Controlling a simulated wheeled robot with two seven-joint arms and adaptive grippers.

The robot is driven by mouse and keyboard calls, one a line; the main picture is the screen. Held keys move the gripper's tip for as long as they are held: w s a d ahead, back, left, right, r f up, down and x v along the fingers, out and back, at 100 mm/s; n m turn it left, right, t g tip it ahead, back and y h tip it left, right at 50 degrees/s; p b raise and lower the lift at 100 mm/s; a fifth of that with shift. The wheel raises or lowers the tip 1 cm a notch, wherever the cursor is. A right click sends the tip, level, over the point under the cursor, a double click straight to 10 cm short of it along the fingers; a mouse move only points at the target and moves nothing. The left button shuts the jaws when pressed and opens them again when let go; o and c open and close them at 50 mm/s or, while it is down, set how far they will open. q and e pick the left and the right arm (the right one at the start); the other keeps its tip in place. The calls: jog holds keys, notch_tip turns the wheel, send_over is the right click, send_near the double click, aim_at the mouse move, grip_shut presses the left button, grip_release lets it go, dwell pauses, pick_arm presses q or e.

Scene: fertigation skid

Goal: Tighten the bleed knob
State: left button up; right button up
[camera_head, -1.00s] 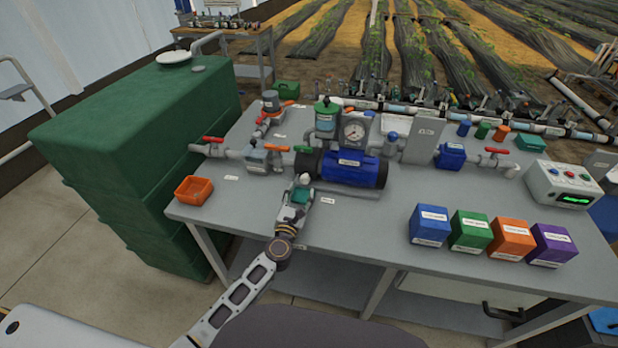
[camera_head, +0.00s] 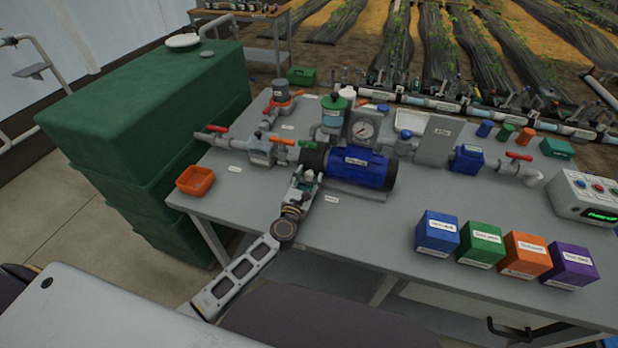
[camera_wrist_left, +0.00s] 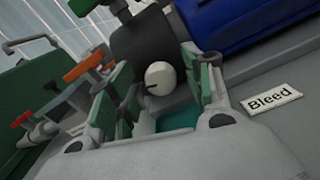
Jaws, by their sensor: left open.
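The bleed knob (camera_wrist_left: 160,77) is a round white knob with a dark slot mark, at the front of the dark end of the blue pump (camera_head: 360,166). A "Bleed" label (camera_wrist_left: 271,99) lies on the bench to its right in the left wrist view. My left gripper (camera_wrist_left: 166,92) is open, with one green-padded finger on each side of the knob; I cannot tell whether either finger touches it. In the head view the left gripper (camera_head: 306,180) is at the pump's left end and partly hides the knob. My right gripper is not in view.
Pipes with red and orange valve handles (camera_head: 218,129) run behind and left of the pump. A gauge (camera_head: 363,130) stands behind it. An orange bin (camera_head: 195,180) sits at the bench's left. Several colored boxes (camera_head: 437,233) stand front right. The bench front between is clear.

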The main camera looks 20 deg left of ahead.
pick_arm(q)
jog(key=shift+c, duration=0.8)
jog(key=c, duration=0.8)
jog(key=shift+c, duration=0.2)
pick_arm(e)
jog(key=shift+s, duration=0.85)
